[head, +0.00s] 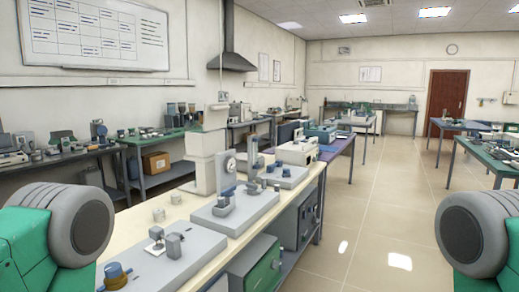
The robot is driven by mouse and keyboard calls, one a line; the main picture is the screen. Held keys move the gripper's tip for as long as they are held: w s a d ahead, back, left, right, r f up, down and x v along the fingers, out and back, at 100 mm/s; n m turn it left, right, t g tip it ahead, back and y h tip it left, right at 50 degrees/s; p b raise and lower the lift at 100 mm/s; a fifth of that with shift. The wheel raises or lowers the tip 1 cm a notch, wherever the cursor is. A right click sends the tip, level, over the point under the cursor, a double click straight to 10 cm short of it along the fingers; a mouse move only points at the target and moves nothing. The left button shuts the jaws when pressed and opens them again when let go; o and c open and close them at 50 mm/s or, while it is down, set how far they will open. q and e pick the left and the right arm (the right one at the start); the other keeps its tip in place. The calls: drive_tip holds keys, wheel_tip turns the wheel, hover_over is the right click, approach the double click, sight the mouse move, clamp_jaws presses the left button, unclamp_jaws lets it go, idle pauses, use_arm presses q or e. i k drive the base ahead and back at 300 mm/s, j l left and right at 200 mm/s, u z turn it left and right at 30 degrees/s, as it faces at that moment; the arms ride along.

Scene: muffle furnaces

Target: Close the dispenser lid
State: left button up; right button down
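A tall white machine (208,158) stands on the near bench, left of centre. A lighter, narrower part (216,116) rises at its top. I cannot tell whether this machine is the dispenser or whether that part is a lid. Several dark-topped containers (182,115) stand farther back on a green bench; they are too small to tell a lid. Only green and grey parts of my two arms show, at the lower left and lower right. Neither gripper is in view.
The near cream bench (140,238) holds grey-based instruments (235,212) and small pale cylinders (175,197). A green-fronted box (258,268) is beneath it. More benches line the left wall and stand at right. The tiled floor (385,215) is clear right of the near bench.

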sight(215, 115)
drive_tip(key=i+l+u, duration=0.75)
drive_tip(key=u, duration=0.3)
drive_tip(key=i+l+u, duration=0.1)
drive_tip(key=l+u, duration=0.15)
drive_tip(key=u, duration=0.15)
drive_tip(key=l+u, duration=0.2)
drive_tip(key=u, duration=0.2)
